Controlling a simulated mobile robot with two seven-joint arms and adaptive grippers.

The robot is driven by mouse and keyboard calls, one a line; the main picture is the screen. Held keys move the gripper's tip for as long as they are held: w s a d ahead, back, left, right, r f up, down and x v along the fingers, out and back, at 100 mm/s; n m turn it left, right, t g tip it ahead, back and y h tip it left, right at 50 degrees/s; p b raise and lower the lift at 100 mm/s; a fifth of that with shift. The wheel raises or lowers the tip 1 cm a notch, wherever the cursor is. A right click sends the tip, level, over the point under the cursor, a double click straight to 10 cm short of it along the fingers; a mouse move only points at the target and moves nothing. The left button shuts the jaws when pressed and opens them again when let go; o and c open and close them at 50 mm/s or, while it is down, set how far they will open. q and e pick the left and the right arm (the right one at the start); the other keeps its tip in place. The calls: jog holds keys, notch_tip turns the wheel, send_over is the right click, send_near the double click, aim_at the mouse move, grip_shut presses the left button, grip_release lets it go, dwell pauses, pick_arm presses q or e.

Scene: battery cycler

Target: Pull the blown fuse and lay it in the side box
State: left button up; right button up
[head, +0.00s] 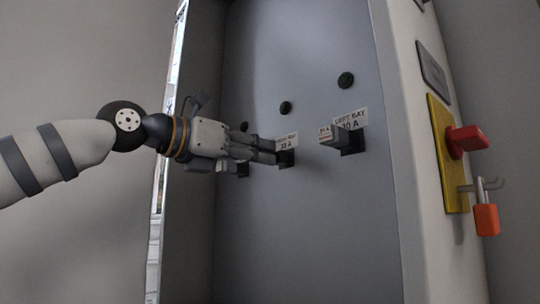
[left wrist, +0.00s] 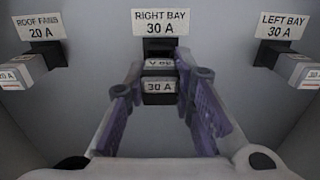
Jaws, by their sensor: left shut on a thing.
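My left gripper (head: 277,152) is at the middle socket of the grey panel (head: 310,220), its fingers pointing at the panel. In the left wrist view, the gripper (left wrist: 160,84) is shut on the right bay fuse (left wrist: 159,87), a dark and grey block marked 30 A, with one finger on each side. The fuse is in front of its black slot (left wrist: 156,44), under the RIGHT BAY 30 A label (left wrist: 160,22). I cannot tell how deep it sits. No fuse visibly shows as blown. I cannot make out a side box. My right gripper is out of view.
The left bay fuse (head: 333,138) sticks out of its slot to the right. The roof fans fuse (left wrist: 18,72) is to the left in the wrist view. Black round knobs (head: 346,80) dot the panel. A red switch (head: 467,140) and padlock (head: 486,219) project at right.

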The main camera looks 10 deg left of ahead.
pick_arm(q)
jog(key=shift+v, duration=1.85)
jog(key=shift+d, duration=0.1)
